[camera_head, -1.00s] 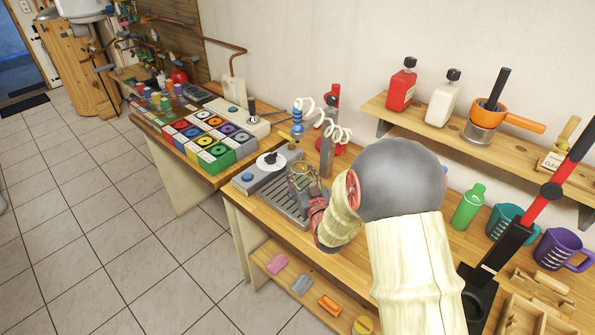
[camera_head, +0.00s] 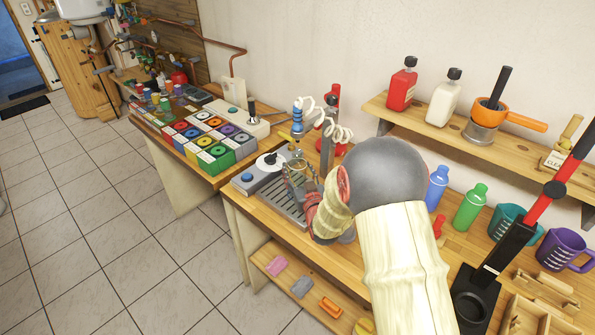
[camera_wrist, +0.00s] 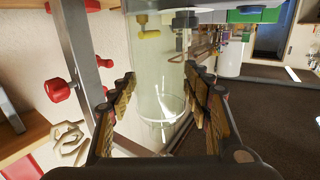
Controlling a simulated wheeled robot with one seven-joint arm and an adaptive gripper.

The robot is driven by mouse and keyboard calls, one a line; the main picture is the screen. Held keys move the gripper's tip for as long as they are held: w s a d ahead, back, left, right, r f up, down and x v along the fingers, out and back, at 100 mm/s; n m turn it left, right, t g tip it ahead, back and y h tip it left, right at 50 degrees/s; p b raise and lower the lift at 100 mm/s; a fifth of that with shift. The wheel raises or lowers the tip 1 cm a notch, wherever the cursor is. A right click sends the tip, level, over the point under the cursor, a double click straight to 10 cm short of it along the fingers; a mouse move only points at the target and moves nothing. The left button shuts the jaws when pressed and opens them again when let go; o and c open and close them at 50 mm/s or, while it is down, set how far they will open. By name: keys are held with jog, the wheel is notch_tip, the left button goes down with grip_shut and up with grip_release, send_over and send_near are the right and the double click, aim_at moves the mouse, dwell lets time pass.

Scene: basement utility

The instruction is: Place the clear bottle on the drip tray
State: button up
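The clear bottle (camera_head: 297,172) is see-through and shows in the head view over the far part of the drip tray. In the wrist view the bottle (camera_wrist: 160,95) stands between the two finger pads. My gripper (camera_wrist: 158,88) is shut on it, with the pads against both sides. In the head view my gripper (camera_head: 311,200) is partly hidden by my own arm. The drip tray (camera_head: 272,194) is a grey ribbed plate on the wooden bench. I cannot tell whether the bottle's base touches it.
A blue bottle (camera_head: 437,187) and a green bottle (camera_head: 469,208) stand to the right. A red bottle (camera_head: 402,85) is on the shelf.

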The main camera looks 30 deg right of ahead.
jog(key=shift+o, duration=1.4)
jog(key=shift+r, duration=0.15)
jog(key=shift+s+p, duration=0.25)
jog(key=shift+p, duration=0.05)
jog(key=f+p+v, duration=0.1)
jog(key=v, duration=1)
jog(key=s+a+r+n+g+y, duration=0.1)
jog(key=s+a+r+g, duration=0.2)
jog(key=a+r, duration=0.15)
jog(key=s+a+r+g+y, duration=0.1)
jog(key=s+a+r+g, duration=0.1)
jog(key=a+r+g, duration=0.3)
jog(key=s+a+r+g+y, duration=0.1)
jog(key=s+a+r, duration=0.1)
jog(key=s, duration=0.9)
jog(key=s+a+r+n+g+y, duration=0.1)
jog(key=s+a, duration=0.4)
jog(key=s, duration=0.6)
notch_tip(320, 180, up, 2)
jog(key=shift+a+r+n+g, duration=0.1)
jog(key=shift+a+n+g, duration=0.15)
jog(key=shift+g, duration=0.45)
